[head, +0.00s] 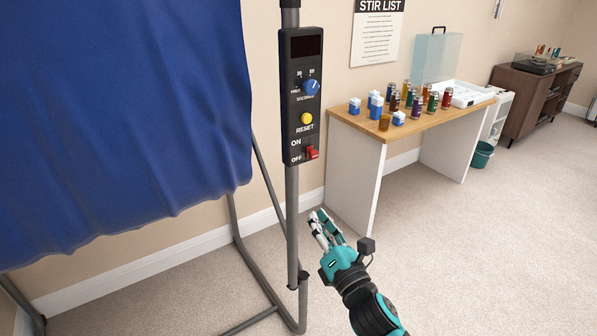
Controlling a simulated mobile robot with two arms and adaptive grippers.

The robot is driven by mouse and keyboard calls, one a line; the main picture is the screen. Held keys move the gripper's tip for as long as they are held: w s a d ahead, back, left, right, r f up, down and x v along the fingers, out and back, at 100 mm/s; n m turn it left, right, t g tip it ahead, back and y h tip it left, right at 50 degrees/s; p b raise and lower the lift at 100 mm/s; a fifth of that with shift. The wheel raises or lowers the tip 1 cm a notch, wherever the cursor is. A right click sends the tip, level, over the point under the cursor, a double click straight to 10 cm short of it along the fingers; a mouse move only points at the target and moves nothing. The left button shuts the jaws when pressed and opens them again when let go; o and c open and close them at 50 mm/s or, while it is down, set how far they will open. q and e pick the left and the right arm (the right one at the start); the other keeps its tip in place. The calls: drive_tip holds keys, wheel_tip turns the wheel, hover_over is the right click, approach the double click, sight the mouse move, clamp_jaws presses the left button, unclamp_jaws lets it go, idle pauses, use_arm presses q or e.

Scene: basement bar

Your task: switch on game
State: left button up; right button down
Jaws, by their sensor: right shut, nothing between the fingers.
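A black control box (302,97) is mounted on a grey upright pole in the head view. It has a dark display at the top, a blue knob (312,87), a yellow reset button (306,118) and a red switch (312,153) beside the ON and OFF labels. The red switch sits low, at the OFF label. My right gripper (319,218) is shut and empty, below and slightly right of the box, apart from it. My left gripper is not in view.
A blue cloth (115,110) hangs on the grey frame (235,235) at left. A wooden-topped table (360,129) with cans and small boxes stands behind at right. A dark cabinet (520,95) and a teal bin (482,155) are farther right. Carpet at lower right is clear.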

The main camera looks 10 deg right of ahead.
drive_tip(key=shift+a+r, duration=0.1)
drive_tip(key=shift+r, duration=0.2)
drive_tip(key=p, duration=0.2)
approach(300, 163)
drive_tip(key=w+a+f, duration=0.2)
drive_tip(key=w+a, duration=0.1)
drive_tip(key=w, duration=0.1)
drive_tip(key=r, duration=0.1)
drive_tip(key=w+d+r+p, duration=0.1)
drive_tip(key=d+r, duration=0.1)
drive_tip(key=shift+w+r, duration=0.1)
drive_tip(key=shift+w, duration=0.3)
